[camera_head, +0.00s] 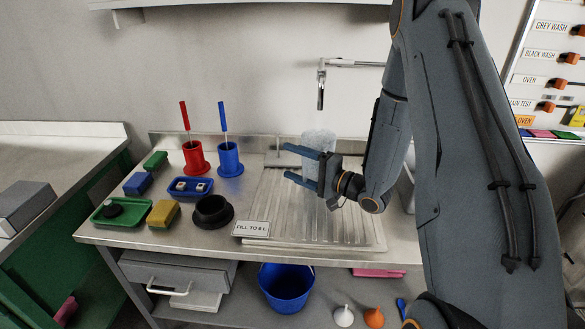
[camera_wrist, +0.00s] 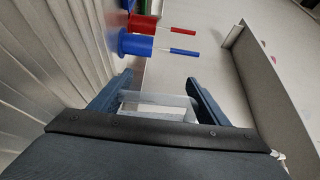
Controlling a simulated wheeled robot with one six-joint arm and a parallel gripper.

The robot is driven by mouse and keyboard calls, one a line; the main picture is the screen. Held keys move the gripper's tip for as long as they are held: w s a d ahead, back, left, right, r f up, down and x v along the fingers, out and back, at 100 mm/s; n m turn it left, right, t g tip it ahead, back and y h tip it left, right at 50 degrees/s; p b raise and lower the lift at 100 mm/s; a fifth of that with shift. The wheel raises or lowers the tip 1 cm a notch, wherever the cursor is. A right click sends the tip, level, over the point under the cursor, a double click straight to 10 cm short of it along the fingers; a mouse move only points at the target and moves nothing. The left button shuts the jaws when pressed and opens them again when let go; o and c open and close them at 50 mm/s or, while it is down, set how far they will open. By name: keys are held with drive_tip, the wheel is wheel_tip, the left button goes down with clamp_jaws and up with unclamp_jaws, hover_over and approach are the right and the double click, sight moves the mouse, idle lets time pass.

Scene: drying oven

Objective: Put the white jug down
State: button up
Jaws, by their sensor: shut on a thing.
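The white jug (camera_head: 319,138) is pale and see-through, above the back part of the ribbed draining board (camera_head: 278,215). My gripper (camera_head: 284,161) points left in the head view, and its blue fingers cross in front of the jug. In the wrist view the jug (camera_wrist: 157,104) sits between the two fingers of my gripper (camera_wrist: 160,77), which is shut on it. The jug looks roughly upright in the head view. Its lower part is hidden behind the fingers, so I cannot tell whether it touches the board.
A tap (camera_head: 321,88) projects from the wall above the board. Red (camera_head: 196,160) and blue (camera_head: 230,160) holders with rods stand left of it. A black ring (camera_head: 213,211) and a "FILL TO" sign (camera_head: 252,229) stand near the board's front left. The board's front is clear.

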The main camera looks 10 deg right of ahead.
drive_tip(key=shift+f, duration=1)
drive_tip(key=o, duration=2.1)
drive_tip(key=shift+c, duration=0.2)
drive_tip(key=b+v, duration=0.2)
drive_tip(key=v, duration=1)
